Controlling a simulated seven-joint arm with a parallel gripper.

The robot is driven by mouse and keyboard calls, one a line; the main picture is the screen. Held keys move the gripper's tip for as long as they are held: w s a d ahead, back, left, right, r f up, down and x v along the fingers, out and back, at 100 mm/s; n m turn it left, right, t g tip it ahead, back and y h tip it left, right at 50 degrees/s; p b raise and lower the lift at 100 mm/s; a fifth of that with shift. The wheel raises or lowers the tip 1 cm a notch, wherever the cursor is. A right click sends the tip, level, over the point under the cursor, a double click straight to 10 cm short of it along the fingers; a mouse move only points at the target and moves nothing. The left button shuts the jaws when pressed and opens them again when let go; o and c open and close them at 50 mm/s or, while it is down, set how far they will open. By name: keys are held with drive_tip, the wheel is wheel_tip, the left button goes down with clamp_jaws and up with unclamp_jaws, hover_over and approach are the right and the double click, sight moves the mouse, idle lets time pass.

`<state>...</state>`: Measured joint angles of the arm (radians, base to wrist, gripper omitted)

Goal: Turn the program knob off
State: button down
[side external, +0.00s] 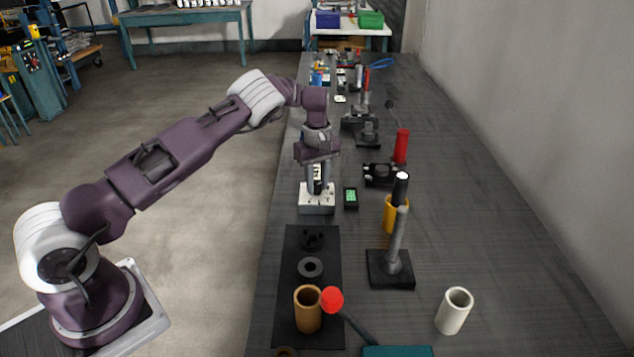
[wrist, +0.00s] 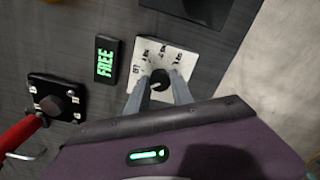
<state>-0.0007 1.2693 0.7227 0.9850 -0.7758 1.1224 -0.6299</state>
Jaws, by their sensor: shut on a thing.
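The program knob (wrist: 159,77) is a dark round knob on a white box (wrist: 143,56) with small black markings around it. The white box also shows in the side external view (side external: 317,206), at the left edge of the bench. My gripper (wrist: 160,88) points down over the box, with one finger on each side of the knob, shut on it. It also shows in the side external view (side external: 317,190), where the fingers largely hide the knob. A small black display (wrist: 105,59) beside the box reads FREE in green. I cannot read the markings at the knob.
A black mat (side external: 284,314) holds dark round parts and a brown cup (side external: 308,312). To the right stand a grey post on a black base (side external: 392,270), a yellow cylinder (side external: 389,215) and a white cup (side external: 454,311). A black device (side external: 384,175) and a red cylinder (side external: 401,146) stand farther back.

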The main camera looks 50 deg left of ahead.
sight(317, 184)
drive_tip(key=shift+m, duration=0.4)
drive_tip(key=m, duration=0.3)
drive_tip(key=shift+m, duration=1.9)
drive_tip(key=c, duration=1.1)
unclamp_jaws()
wheel_tip(317, 184, up, 7)
drive_tip(key=shift+r, duration=0.1)
